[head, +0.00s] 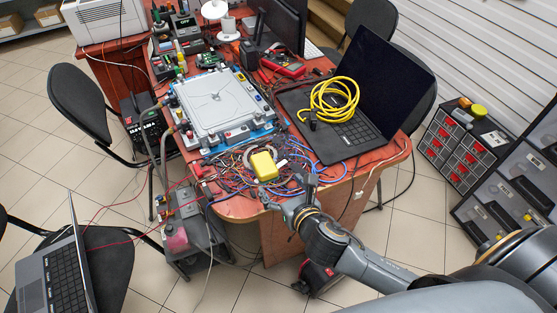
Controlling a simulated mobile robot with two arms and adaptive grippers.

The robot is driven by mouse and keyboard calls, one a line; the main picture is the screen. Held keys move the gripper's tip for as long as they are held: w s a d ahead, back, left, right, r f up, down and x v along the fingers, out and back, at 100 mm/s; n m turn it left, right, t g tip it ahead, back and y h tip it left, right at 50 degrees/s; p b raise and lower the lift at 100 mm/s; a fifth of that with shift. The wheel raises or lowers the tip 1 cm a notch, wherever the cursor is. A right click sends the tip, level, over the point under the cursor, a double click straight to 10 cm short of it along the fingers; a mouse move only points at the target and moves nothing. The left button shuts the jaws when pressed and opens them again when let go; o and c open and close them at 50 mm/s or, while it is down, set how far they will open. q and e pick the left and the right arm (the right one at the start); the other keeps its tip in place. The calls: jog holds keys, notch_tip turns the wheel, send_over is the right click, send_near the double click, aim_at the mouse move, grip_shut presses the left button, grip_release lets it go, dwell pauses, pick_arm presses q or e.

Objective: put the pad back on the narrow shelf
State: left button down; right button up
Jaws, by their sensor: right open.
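A yellow block with rounded corners (264,166), which looks like the pad, lies on a tangle of coloured wires near the front edge of the table. My right gripper (289,192) is open at the table's front edge, just to the right of and in front of the yellow block. Nothing shows between its fingers, and it appears apart from the block. I cannot tell for sure which surface is the narrow shelf. My left gripper is not in view.
The wooden table (235,207) is crowded. A black laptop (335,150) with a coiled yellow hose (334,100) on it stands behind my gripper. A white-topped device (215,97) is at left. A dark rack (465,145) stands at right. Chairs surround the table.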

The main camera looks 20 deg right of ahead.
aim_at(267, 169)
jog(key=x, duration=0.4)
jog(key=shift+r, duration=0.1)
jog(key=x, duration=0.4)
jog(key=shift+w+f, duration=0.25)
jog(key=shift+w, duration=0.1)
jog(key=x, duration=0.4)
jog(key=shift+w+a+f, duration=0.1)
jog(key=shift+w+f, duration=0.05)
jog(key=shift+w, duration=0.2)
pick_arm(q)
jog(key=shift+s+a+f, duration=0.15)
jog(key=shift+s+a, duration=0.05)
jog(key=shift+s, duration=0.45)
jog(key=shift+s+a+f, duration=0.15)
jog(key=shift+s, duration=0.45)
pick_arm(e)
jog(key=shift+c, duration=1.3)
jog(key=c, duration=1.1)
